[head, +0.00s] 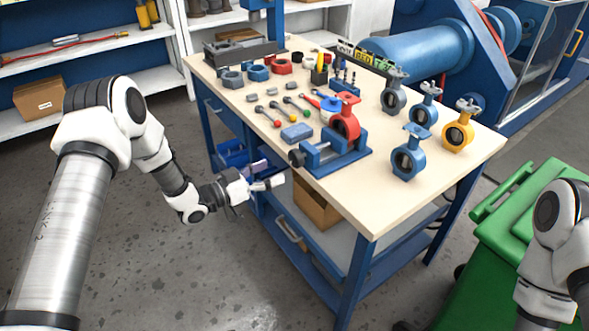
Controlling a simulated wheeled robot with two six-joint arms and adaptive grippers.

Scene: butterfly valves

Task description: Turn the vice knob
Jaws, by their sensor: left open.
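A blue vice (333,153) stands near the front left edge of the workbench. Its dark round knob (297,158) faces left, at the table edge. A red butterfly valve (346,118) stands at the vice, its lower part partly hidden behind it. My left gripper (274,176) is open and empty, off the table's left side, a little left of and below the knob in the picture and apart from it. My right arm shows at the right edge, but its gripper is out of view.
The workbench (390,203) carries several butterfly valves, including a yellow one (458,134) and a blue one (408,158). Small tools and a blue block (297,133) lie behind the vice. A green bin (500,240) stands at the right. Floor left of the bench is clear.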

